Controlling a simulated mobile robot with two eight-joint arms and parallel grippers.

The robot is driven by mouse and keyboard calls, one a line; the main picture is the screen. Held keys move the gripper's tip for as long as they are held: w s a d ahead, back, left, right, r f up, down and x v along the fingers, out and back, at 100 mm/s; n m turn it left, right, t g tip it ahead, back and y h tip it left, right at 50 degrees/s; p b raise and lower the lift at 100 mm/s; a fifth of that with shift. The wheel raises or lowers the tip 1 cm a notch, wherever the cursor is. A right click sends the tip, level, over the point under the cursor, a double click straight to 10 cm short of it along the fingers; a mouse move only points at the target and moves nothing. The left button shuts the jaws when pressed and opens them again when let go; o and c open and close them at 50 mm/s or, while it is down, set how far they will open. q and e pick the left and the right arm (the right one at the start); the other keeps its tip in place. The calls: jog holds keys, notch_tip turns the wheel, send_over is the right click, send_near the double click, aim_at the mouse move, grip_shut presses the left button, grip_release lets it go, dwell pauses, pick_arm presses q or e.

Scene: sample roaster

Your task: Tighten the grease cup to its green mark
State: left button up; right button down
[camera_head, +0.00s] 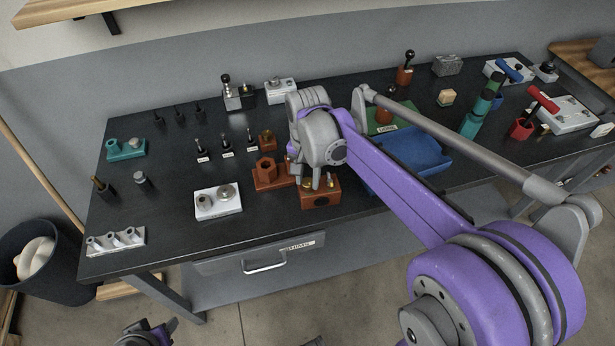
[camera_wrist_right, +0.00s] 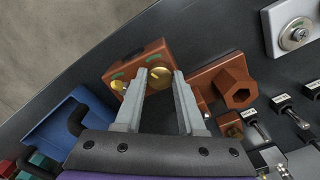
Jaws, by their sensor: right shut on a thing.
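A brown block (camera_head: 321,199) stands at the front edge of the dark bench, with brass fittings on top. In the right wrist view the block (camera_wrist_right: 136,64) carries a round brass grease cup (camera_wrist_right: 160,76) and a second brass fitting (camera_wrist_right: 118,86) beside it. Green marks show on the block's top. My right gripper (camera_head: 319,184) points down over the block. Its fingers, also in the right wrist view (camera_wrist_right: 159,82), are shut on the grease cup, one on each side. The cup's alignment with its green mark is unclear. A purple and dark part of my left arm (camera_head: 146,334) shows at the bottom edge; its fingers are hidden.
A brown hex-nut fixture (camera_head: 268,174) stands close left of the block. A blue tray (camera_head: 415,150) lies close right, under my right arm. Labelled small tools (camera_head: 226,147) stand behind left. A white plate with knobs (camera_head: 217,204) is farther left.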

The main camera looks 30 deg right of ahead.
aim_at(307, 182)
jog(key=shift+m, duration=2.2)
jog(key=c, duration=0.5)
grip_release()
notch_tip(307, 182, up, 11)
jog(key=shift+p, duration=0.4)
jog(key=shift+f, duration=0.1)
